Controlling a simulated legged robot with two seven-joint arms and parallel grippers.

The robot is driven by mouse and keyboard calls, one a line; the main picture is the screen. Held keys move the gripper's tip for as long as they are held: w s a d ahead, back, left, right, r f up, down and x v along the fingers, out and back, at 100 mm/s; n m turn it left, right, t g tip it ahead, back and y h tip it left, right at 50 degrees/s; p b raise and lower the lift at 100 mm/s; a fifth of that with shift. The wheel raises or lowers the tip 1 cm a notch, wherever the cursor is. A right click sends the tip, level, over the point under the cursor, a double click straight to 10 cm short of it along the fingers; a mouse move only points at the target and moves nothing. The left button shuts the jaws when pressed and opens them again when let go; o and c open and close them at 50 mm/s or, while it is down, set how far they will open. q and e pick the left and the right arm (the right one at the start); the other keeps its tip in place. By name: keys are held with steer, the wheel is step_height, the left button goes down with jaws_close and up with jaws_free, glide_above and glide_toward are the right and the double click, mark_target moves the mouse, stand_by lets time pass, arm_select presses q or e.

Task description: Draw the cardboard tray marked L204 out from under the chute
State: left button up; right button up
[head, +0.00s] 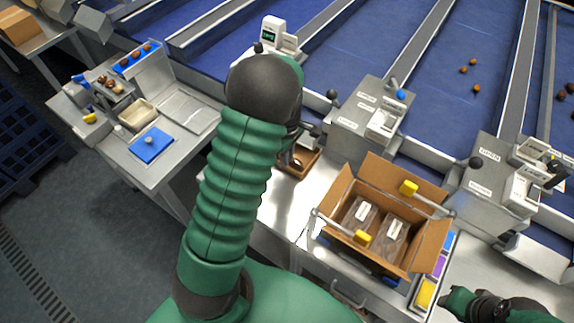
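A small brown cardboard tray (313,158) sits on the steel bench at the foot of a grey chute unit (350,125). Its far side is close to the unit, and my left arm hides its left part. I cannot read any L204 mark on it. My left gripper (297,143) is at the tray, partly hidden behind my dark wrist. I cannot tell whether its fingers touch the tray or are open. Green and dark parts of my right arm (485,305) show at the bottom right, over the bench and well away from the tray. The state of that gripper is unclear.
An open cardboard box (430,245) with labelled packs and yellow-gripped handles stands right of the tray. Another chute unit (487,185) stands further right. Blue sorting lanes (390,45) with a few dates lie behind. A side table (175,170) stands left. Some bare bench lies before the tray.

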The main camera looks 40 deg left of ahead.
mark_target(286, 172)
arm_select(q)
steer(key=f, duration=0.5)
steer(key=shift+w+a, duration=0.25)
steer(key=shift+a, duration=0.15)
steer(key=shift+s+a+f, duration=0.1)
steer(key=shift+a+f, duration=0.05)
steer(key=shift+f, duration=0.25)
steer(key=shift+d, duration=0.3)
steer(key=shift+d+r, duration=0.1)
jaws_close()
arm_select(e)
steer(key=shift+w+a, duration=0.2)
steer(key=shift+a, duration=0.15)
arm_select(q)
steer(key=shift+s, duration=0.1)
